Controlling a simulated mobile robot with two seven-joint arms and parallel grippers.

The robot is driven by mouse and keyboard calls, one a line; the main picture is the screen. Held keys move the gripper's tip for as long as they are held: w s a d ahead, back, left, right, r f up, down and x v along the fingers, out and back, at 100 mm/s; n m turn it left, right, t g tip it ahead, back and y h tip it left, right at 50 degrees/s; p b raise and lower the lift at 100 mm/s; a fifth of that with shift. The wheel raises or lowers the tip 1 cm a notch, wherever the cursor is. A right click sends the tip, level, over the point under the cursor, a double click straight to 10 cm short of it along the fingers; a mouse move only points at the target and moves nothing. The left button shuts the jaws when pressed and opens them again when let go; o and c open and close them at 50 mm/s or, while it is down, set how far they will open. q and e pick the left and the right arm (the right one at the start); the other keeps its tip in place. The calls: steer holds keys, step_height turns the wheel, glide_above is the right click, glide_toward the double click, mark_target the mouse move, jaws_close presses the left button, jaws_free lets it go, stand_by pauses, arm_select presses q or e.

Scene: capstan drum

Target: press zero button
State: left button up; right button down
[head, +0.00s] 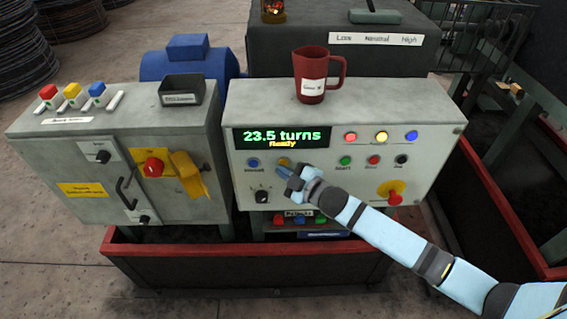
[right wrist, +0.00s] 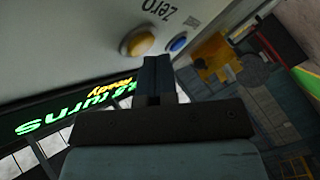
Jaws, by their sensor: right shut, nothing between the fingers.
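The grey control panel (head: 330,180) has a lit display (head: 285,137) reading "23.5 turns" and "Ready". A yellow button (head: 284,161) sits below the display, beside a blue button (head: 253,162). My left gripper is out of view.
A red mug (head: 312,85) stands on the panel's top. To the right are green, red and black buttons, with a red emergency knob (head: 394,198) on yellow below. A grey cabinet (head: 130,150) with switches stands left. A red-rimmed trough (head: 240,255) runs underneath.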

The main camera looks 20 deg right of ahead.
steer(key=shift+w+d, duration=0.1)
steer(key=shift+w, duration=0.25)
stand_by(0.7)
stand_by(0.4)
steer(key=shift+s+a+p, duration=0.25)
steer(key=shift+s+p, duration=0.15)
steer(key=shift+s, duration=0.4)
steer(key=s+p, duration=0.1)
steer(key=s, duration=0.1)
steer(key=s+a, duration=0.1)
steer(key=s, duration=0.1)
steer(key=shift+s+a+p, duration=0.2)
steer(key=shift+s+p, duration=0.2)
stand_by(0.5)
